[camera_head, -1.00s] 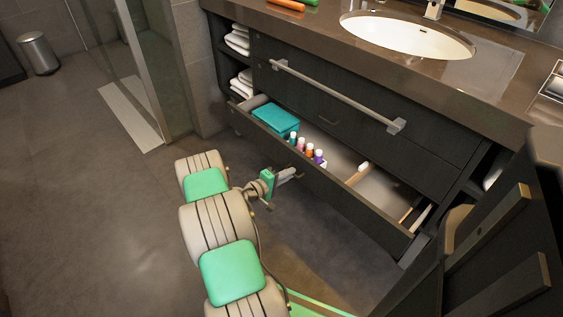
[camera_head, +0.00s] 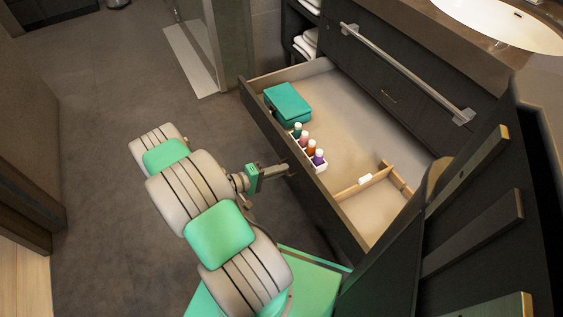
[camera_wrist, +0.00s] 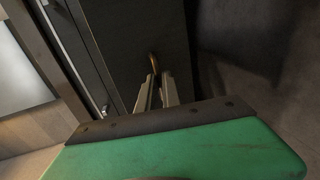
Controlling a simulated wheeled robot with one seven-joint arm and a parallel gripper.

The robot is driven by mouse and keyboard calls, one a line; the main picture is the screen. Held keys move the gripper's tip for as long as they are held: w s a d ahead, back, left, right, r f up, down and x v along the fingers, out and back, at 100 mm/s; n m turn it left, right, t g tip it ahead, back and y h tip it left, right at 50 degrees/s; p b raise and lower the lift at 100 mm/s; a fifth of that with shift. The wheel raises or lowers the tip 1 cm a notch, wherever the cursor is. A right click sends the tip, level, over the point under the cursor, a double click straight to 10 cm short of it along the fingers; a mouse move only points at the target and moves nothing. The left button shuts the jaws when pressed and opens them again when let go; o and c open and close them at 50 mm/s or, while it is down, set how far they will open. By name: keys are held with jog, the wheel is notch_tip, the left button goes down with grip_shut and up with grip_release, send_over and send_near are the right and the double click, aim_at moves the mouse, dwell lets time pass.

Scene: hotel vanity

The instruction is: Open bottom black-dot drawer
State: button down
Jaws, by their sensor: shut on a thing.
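The bottom drawer (camera_head: 318,205) of the dark vanity is pulled far out, and its pale inside shows from above. My gripper (camera_head: 289,171) is at the outer face of the drawer front, near its middle. In the wrist view my gripper (camera_wrist: 157,92) is shut on a small brass-coloured handle (camera_wrist: 153,63) on the dark drawer front (camera_wrist: 143,35). The black dot is not visible in these views.
Inside the drawer are a teal box (camera_head: 288,103), a white rack of small bottles (camera_head: 309,150) and a wooden divider (camera_head: 362,184). Above is a closed drawer (camera_head: 385,90) with a long towel bar (camera_head: 395,68). Open floor (camera_head: 110,90) lies to the left.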

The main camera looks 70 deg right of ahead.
jog(key=shift+v, duration=0.85)
jog(key=shift+f, duration=0.2)
jog(key=c, duration=1.5)
grip_release()
jog(key=p+v, duration=0.1)
jog(key=v, duration=0.6)
jog(key=shift+w+a+r, duration=0.1)
jog(key=shift+w+a, duration=0.15)
jog(key=shift+a, duration=0.05)
jog(key=shift+r, duration=0.1)
